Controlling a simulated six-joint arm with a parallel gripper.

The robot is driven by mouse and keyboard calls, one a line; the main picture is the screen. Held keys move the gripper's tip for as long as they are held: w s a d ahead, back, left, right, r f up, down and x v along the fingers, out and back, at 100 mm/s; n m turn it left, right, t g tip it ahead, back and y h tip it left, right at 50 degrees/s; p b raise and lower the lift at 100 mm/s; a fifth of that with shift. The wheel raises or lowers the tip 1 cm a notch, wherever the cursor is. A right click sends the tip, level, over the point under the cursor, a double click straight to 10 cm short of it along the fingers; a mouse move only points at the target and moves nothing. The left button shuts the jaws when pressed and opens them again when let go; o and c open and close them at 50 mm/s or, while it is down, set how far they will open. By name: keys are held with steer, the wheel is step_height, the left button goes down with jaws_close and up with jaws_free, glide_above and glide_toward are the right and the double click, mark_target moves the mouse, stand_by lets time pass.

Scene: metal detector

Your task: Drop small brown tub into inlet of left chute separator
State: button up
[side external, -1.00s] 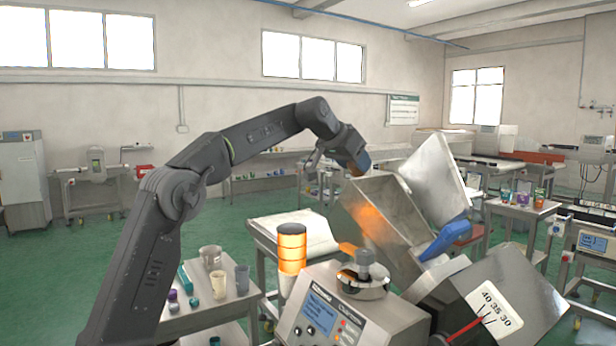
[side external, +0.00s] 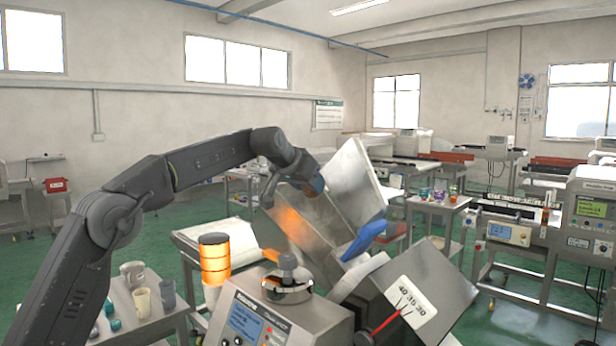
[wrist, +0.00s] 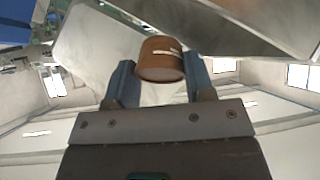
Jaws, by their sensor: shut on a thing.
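My gripper (wrist: 160,85) is shut on the small brown tub (wrist: 161,58), with one blue finger on each side of it in the wrist view. In the side external view my gripper (side external: 314,186) is over the upper part of the separator's steel box-shaped chute (side external: 322,226), close to its raised steel plate (side external: 352,182). The tub is only a small brown patch there, mostly hidden by the fingers. I cannot tell whether it touches the steel or how far it is inside the inlet.
A blue handle (side external: 363,240) sits on the chute's right side. An orange stack light (side external: 214,257) and a control box (side external: 262,315) stand in front. A side table (side external: 150,310) with cups is at lower left. A scale plate (side external: 409,305) is at lower right.

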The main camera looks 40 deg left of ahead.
steer(key=o, duration=1)
steer(key=v, duration=1.3)
steer(key=shift+s+r, duration=0.2)
steer(key=shift+s, duration=0.15)
